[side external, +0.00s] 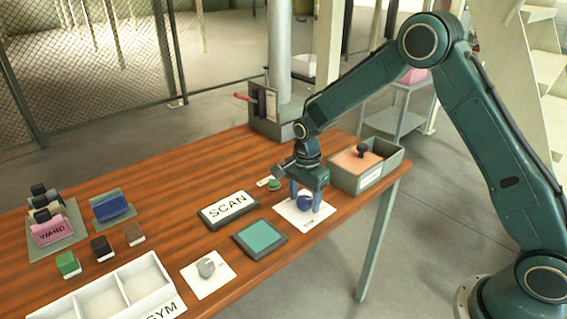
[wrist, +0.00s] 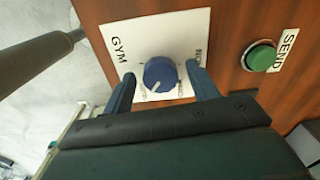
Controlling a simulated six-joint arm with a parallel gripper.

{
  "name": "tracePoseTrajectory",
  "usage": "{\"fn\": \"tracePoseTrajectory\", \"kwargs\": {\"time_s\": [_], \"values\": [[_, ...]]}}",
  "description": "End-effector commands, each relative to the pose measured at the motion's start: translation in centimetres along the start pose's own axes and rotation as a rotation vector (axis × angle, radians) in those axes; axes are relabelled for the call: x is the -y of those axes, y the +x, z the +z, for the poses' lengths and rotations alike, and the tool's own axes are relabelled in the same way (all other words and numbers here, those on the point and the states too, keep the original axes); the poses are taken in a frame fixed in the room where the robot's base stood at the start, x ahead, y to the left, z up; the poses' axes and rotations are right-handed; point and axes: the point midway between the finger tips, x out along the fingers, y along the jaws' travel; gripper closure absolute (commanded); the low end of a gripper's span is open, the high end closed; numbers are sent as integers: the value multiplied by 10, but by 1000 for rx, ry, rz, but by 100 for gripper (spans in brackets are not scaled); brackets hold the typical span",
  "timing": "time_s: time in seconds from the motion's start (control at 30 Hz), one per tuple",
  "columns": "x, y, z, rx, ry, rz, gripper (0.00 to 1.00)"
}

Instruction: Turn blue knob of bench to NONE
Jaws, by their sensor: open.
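The blue knob (side external: 305,202) sits on a white label plate (side external: 290,211) on the wooden bench (side external: 165,205). In the wrist view the blue knob (wrist: 160,74) stands between my two fingers, with its pale pointer line towards the lower left of the picture. The plate (wrist: 172,25) reads GYM at left, NONE at right, partly covered by a finger, and smaller words below that I cannot read surely. My gripper (side external: 307,200) points down over the knob; it is open, with its fingertips (wrist: 160,76) on either side and gaps visible to the knob.
A green button (wrist: 261,56) marked SEND is beside the plate. A SCAN sign (side external: 228,209), a teal pad (side external: 260,239), a grey knob (side external: 206,267) and white bins (side external: 120,290) lie to the left.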

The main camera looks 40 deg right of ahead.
Motion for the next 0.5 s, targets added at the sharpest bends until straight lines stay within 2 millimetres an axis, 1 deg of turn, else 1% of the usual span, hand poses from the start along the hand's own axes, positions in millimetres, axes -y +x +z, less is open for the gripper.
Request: {"fn": "tracePoseTrajectory", "kwargs": {"time_s": [0.03,0.23,0.5], "values": [[0,0,0,0,0,0,47],[0,0,0,0,0,0,86],[0,0,0,0,-14,0,86]]}}
